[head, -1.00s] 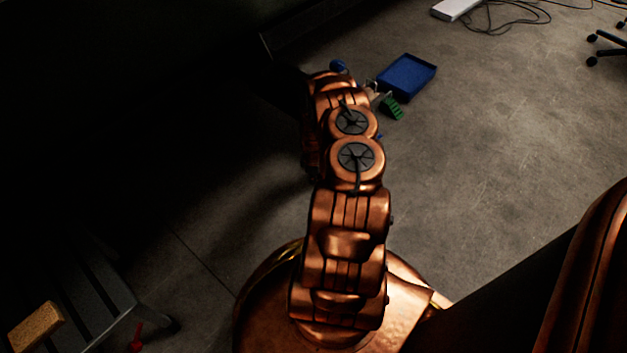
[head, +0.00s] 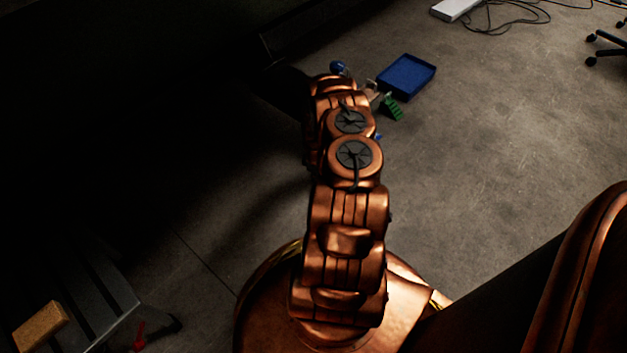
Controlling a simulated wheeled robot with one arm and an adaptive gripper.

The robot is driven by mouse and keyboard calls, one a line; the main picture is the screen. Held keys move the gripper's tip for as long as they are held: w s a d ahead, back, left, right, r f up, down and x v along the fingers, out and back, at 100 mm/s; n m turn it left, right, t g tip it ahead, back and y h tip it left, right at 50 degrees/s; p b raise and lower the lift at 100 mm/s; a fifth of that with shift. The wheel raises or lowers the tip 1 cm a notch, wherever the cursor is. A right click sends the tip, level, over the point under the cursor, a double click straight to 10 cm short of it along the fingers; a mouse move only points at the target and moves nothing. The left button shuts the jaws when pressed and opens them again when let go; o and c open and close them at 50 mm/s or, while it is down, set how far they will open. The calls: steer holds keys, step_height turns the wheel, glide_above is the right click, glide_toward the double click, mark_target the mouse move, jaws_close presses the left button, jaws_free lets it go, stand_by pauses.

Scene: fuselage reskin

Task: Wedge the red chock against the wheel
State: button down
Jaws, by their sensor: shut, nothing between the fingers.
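No red chock can be made out for certain. A small red thing (head: 139,338) shows at the bottom left beside a dark stand, too small and dim to identify. A dark rounded shape (head: 282,88) lies in shadow left of the arm's far end; I cannot tell whether it is the wheel. My copper arm reaches away from me across the floor.
A blue tray (head: 407,77) lies on the floor past the arm's far end. A green ridged block (head: 392,109) and a small blue object (head: 338,68) are near it. A tan block (head: 41,326) rests on the stand (head: 104,280).

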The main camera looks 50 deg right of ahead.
steer(key=shift+d, duration=0.45)
steer(key=shift+d+p, duration=0.3)
steer(key=shift+p, duration=0.05)
steer(key=shift+a+p, duration=0.2)
steer(key=shift+p, duration=0.25)
steer(key=shift+s+d, duration=0.1)
steer(key=shift+d, duration=0.45)
steer(key=shift+a+p, duration=0.1)
steer(key=shift+p, duration=0.2)
steer(key=shift+a+p, duration=0.85)
steer(key=shift+a, duration=0.55)
step_height(320, 180, up, 8)
steer(key=p, duration=0.6)
